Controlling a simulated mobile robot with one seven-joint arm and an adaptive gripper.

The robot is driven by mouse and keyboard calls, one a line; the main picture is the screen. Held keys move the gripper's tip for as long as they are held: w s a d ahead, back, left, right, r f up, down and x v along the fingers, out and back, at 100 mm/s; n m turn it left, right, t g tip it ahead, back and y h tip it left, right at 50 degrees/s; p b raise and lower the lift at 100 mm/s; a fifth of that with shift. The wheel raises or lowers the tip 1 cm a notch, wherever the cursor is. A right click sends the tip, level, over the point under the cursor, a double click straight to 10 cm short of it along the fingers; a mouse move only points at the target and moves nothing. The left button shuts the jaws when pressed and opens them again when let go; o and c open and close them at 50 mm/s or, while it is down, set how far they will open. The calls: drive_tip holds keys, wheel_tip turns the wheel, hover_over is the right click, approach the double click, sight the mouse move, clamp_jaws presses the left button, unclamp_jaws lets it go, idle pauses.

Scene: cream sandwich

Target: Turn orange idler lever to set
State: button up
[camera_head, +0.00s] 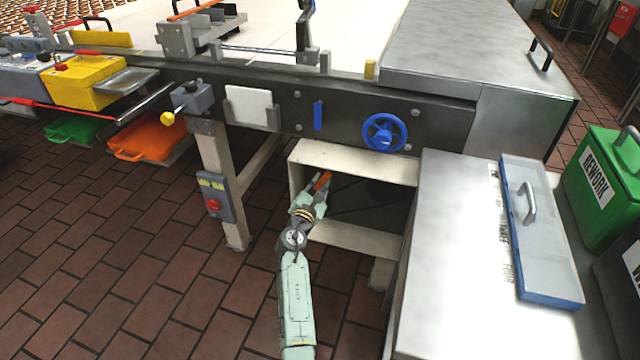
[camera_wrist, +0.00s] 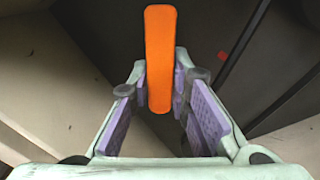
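The orange idler lever (camera_wrist: 160,58) is a plain orange bar inside the open space under the machine. In the wrist view it stands upright in the picture between the two purple-padded fingers of my gripper (camera_wrist: 161,90). Both finger pads lie right against its sides with no visible gap. In the head view my gripper (camera_head: 318,184) reaches into the opening of the cream frame, and a small part of the orange lever (camera_head: 322,181) shows at the fingertips. The lever's pivot and any set mark are not visible.
The cream frame (camera_head: 345,160) surrounds the opening. A blue handwheel (camera_head: 384,132) and blue handle (camera_head: 318,115) are on the dark rail above. A steel counter (camera_head: 460,240) stands close on the right. A post with a red button (camera_head: 214,204) is at left.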

clamp_jaws()
idle(0.3)
drive_tip(key=shift+d, duration=0.1)
drive_tip(key=shift+s+d+f+n+p, duration=0.15)
drive_tip(key=shift+d+n+p, duration=0.2)
drive_tip(key=shift+n+p, duration=0.5)
drive_tip(key=shift+s+d+f+n+p, duration=0.1)
drive_tip(key=shift+d+n+p, duration=0.3)
drive_tip(key=shift+n, duration=0.7)
drive_tip(key=shift+s+d+f+n+p, duration=0.15)
drive_tip(key=shift+d+n+p, duration=0.1)
drive_tip(key=shift+n+p, duration=0.65)
drive_tip(key=shift+r, duration=0.1)
drive_tip(key=o, duration=0.5)
unclamp_jaws()
drive_tip(key=shift+o, duration=0.2)
